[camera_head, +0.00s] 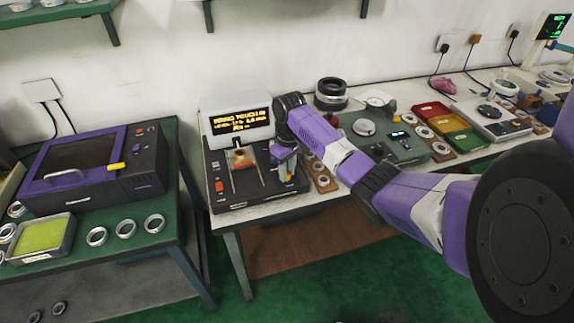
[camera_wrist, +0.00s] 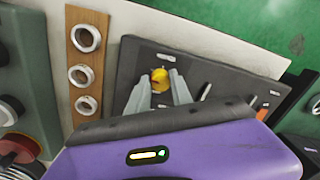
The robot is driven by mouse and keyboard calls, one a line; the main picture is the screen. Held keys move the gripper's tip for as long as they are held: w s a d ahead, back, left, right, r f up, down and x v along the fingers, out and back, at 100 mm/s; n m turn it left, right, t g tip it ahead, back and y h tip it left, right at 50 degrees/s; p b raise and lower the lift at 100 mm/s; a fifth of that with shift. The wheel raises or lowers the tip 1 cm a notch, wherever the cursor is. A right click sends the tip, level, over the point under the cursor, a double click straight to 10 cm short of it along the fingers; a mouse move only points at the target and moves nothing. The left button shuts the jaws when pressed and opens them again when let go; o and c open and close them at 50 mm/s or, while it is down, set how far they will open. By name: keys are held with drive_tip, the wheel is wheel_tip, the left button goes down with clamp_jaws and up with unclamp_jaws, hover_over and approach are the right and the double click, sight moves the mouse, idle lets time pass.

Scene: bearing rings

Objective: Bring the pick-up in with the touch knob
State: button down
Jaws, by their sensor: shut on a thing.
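My gripper (camera_wrist: 160,90) reaches down over the dark instrument base. In the wrist view its two grey fingers are closed around a yellow knob (camera_wrist: 160,74), one finger on each side. In the head view my gripper (camera_head: 286,170) is at the right part of the base (camera_head: 235,199), partly hidden by my own wrist. The instrument's display (camera_head: 241,122) shows yellow text; its top line seems to mention touch, but the small print is hard to read. An orange-brown piece (camera_head: 240,157) sits in the middle of the base below the display; I cannot tell whether it is the pick-up.
A wooden strip with rings (camera_wrist: 88,60) lies beside the base. Red, yellow and green trays (camera_head: 440,127) and a green-grey device (camera_head: 385,140) stand to the right. A purple-fronted oven (camera_head: 85,168) and loose rings (camera_head: 126,228) are on the green left table. My arm spans the right side.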

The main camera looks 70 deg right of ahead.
sight(288, 174)
drive_tip(key=m+p, duration=0.3)
drive_tip(key=m, duration=0.1)
drive_tip(key=shift+a+r+m, duration=0.1)
drive_tip(key=shift+r+m, duration=0.05)
drive_tip(key=shift+m, duration=0.15)
drive_tip(key=shift+m+p, duration=0.5)
drive_tip(key=shift+m, duration=2.1)
drive_tip(key=c, duration=1.1)
unclamp_jaws()
drive_tip(key=shift+c, duration=0.2)
wheel_tip(288, 174, up, 8)
drive_tip(key=shift+s+f+b, duration=0.1)
drive_tip(key=shift+f+b, duration=0.1)
drive_tip(key=shift+b, duration=0.4)
